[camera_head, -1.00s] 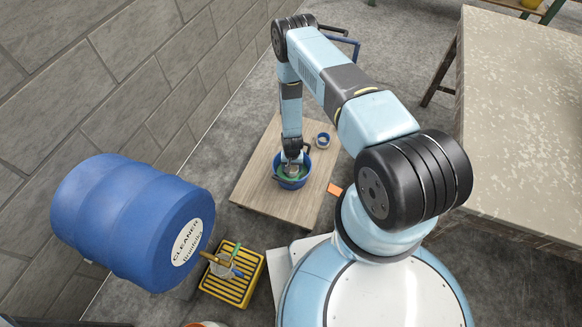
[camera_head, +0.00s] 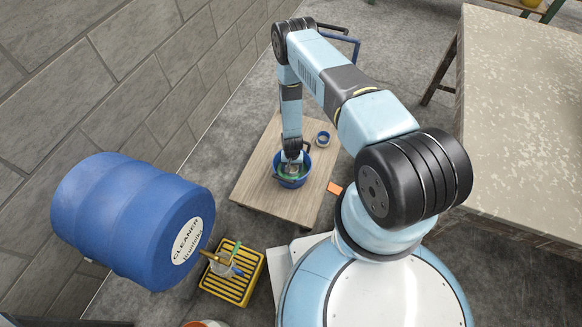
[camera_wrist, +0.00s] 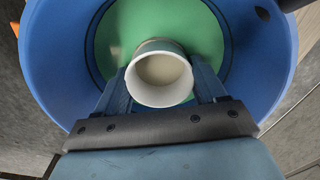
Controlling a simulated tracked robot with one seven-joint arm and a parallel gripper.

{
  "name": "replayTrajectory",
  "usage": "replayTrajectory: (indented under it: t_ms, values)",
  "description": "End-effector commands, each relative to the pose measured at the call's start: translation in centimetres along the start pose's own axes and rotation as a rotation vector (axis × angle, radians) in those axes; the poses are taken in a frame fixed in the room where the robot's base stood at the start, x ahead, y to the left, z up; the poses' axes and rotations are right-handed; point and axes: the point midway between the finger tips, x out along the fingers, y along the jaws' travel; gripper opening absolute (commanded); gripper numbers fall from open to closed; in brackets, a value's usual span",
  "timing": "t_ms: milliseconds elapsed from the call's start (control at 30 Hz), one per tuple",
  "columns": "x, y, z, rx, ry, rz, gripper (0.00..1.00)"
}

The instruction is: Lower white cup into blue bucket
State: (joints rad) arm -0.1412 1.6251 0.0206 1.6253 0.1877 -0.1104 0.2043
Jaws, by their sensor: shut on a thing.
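The blue bucket (camera_head: 294,180) stands on a wooden platform with a handle frame at its back. In the wrist view the blue bucket (camera_wrist: 62,62) surrounds a green round surface (camera_wrist: 200,30) inside it. My gripper (camera_wrist: 160,88) is shut on the white cup (camera_wrist: 159,101), one finger on each side. The cup's open rim faces the camera and its inside looks pale and empty. My gripper also shows in the head view (camera_head: 291,164), pointing down within the bucket's rim. Whether the cup touches the green surface cannot be told.
The wooden platform (camera_head: 262,190) carries a small blue ring-shaped item (camera_head: 323,139) behind the bucket. An orange piece (camera_head: 334,188) lies right of it.

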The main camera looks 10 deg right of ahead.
Motion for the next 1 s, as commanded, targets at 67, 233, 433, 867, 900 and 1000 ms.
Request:
replayTrajectory:
  t_ms: [67,233,433,867,900,1000]
  values:
    - [0.1,0.0,0.0,0.0,0.0,0.0,0.42]
    - [0.3,0.0,0.0,0.0,0.0,0.0,0.42]
    - [0.6,0.0,0.0,0.0,0.0,0.0,0.42]
    - [1.1,0.0,0.0,0.0,0.001,0.0,0.42]
    - [1.1,0.0,0.0,0.0,0.0,0.0,0.42]
    - [1.2,0.0,0.0,0.0,0.0,0.0,0.42]
